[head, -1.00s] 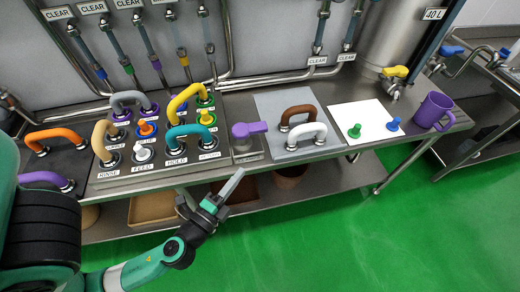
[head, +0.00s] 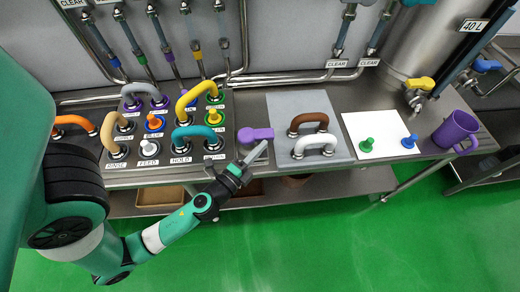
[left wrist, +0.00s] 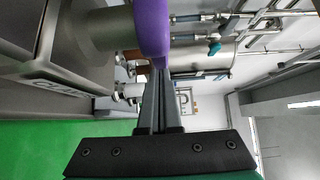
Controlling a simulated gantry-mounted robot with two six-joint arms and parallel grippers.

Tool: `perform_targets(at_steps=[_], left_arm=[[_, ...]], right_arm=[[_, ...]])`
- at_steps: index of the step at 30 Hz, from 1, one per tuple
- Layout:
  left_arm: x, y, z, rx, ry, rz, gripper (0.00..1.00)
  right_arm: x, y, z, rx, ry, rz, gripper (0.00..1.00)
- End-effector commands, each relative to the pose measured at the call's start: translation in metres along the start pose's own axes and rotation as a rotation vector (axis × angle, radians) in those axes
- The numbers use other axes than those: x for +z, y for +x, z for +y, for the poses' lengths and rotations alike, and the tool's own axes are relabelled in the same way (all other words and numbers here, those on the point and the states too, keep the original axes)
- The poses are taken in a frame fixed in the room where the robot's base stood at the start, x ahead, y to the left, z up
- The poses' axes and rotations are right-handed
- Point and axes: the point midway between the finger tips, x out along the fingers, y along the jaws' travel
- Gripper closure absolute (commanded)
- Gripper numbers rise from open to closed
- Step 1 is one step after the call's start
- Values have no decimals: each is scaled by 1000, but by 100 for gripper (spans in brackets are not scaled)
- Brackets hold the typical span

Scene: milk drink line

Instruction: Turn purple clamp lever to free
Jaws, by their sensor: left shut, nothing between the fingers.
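The purple clamp lever (head: 256,134) sits on its grey base at the front edge of the steel bench, its arm pointing right in the head view. My left gripper (head: 258,152) is shut and empty, with its fingertips just below the lever on the bench's front side. In the left wrist view the purple lever (left wrist: 153,30) crosses right at the tips of my shut fingers (left wrist: 158,75). I cannot tell whether they touch. The base and part of its label show at the left there. My right gripper is not in view.
A panel of coloured handles and knobs (head: 150,177) lies left of the lever. A grey mat (head: 283,104) with brown and white handles lies to the right. Beyond it are a white sheet (head: 385,127) with green and blue knobs and a purple mug (head: 455,130).

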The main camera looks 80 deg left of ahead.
Motion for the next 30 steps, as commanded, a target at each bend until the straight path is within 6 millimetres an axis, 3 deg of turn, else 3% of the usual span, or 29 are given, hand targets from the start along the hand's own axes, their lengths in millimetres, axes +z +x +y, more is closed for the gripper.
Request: perform_targets(at_steps=[30], left_arm=[[-3,7,0,-1,-4,-83,100]], right_arm=[[6,5,6,-20,18,1,50]])
